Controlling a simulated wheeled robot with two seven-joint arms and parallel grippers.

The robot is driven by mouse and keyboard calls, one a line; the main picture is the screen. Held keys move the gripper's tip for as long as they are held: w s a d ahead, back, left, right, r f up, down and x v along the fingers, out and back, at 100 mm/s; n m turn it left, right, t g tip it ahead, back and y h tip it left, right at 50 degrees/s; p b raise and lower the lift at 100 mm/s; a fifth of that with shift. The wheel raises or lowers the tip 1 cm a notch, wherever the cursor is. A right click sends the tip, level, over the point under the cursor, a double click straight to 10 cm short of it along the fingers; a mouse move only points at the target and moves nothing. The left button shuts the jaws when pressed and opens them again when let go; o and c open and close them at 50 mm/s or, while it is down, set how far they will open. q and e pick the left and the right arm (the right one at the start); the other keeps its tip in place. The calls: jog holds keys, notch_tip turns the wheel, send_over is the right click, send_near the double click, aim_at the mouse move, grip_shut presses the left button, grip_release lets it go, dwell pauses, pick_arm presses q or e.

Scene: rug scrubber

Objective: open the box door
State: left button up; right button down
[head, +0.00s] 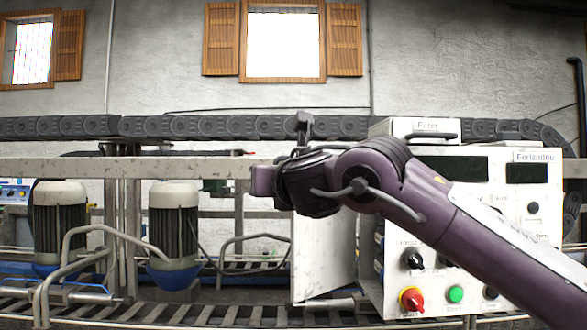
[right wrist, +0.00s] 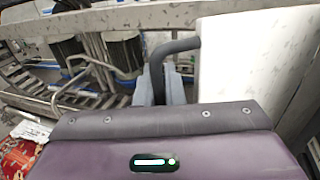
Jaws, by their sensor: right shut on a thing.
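The control box (head: 530,240) stands at the right in the head view, white with dark displays, knobs and buttons. Its white door panel (head: 325,262) stands out from the box's left side, partly hidden behind my right arm. In the right wrist view the panel (right wrist: 258,75) fills the right, with a dark curved handle (right wrist: 178,46) at its left edge. My right gripper (right wrist: 160,88) has its grey fingers shut on this handle. In the head view its fingers are hidden behind my purple wrist. My left gripper is in neither view.
A horizontal rail (head: 130,168) and a black cable chain (head: 200,127) run behind. Two motors (head: 174,222) and bent metal tube frames (head: 85,240) stand left of the door. A slatted roller conveyor (head: 220,314) runs along the bottom.

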jog(key=p+x, duration=0.4)
jog(key=x, duration=0.3)
jog(key=shift+w+a, duration=0.2)
jog(key=shift+w, duration=0.15)
jog(key=c, duration=1.8)
grip_release()
jog(key=shift+d, duration=0.1)
jog(key=b+v, duration=0.5)
jog(key=v, duration=0.2)
jog(key=shift+s, duration=0.4)
jog(key=shift+c, duration=0.5)
